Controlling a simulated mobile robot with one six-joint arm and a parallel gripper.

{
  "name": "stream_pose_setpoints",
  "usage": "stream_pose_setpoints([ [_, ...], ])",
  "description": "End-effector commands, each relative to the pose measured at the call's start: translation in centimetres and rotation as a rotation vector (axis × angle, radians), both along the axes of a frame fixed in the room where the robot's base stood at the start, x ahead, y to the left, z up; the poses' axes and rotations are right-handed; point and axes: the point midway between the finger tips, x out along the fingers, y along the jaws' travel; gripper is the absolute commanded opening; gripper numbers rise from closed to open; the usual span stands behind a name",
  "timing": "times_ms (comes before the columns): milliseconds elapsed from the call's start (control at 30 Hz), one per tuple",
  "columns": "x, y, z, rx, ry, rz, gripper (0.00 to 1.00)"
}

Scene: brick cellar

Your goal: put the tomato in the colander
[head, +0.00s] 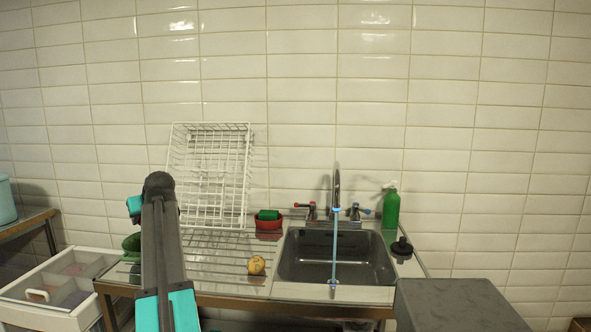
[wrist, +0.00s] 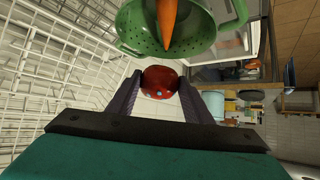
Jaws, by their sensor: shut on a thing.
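The red tomato (wrist: 161,80) is between the fingertips of my gripper (wrist: 161,88), which is shut on it, in the wrist view. The green colander (wrist: 198,47) lies just past the tomato at the top of that view, with an orange carrot in it. Its near wall appears close to the tomato; I cannot tell whether they touch. In the head view the colander (head: 132,243) shows partly at the left end of the drainboard, behind my arm. My fingers and the tomato are hidden by my arm there.
A white wire rack (head: 210,175) leans on the tiled wall. A red bowl (head: 268,223) with a green sponge and a yellowish round item (head: 257,264) are on the drainboard. The sink (head: 334,258) is right, near a green bottle (head: 391,208). An open drawer (head: 60,290) stands left.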

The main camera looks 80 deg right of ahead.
Motion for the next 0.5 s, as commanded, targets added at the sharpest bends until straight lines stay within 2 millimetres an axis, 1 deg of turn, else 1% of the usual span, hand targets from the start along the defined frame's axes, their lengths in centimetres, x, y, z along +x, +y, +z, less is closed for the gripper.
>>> stream_pose_setpoints([
  [167, 0.0, 0.0, -0.1, -0.001, -0.001, 0.0, 0.22],
  [500, 0.0, 0.0, -1.0, -0.001, -0.001, 0.0, 0.22],
])
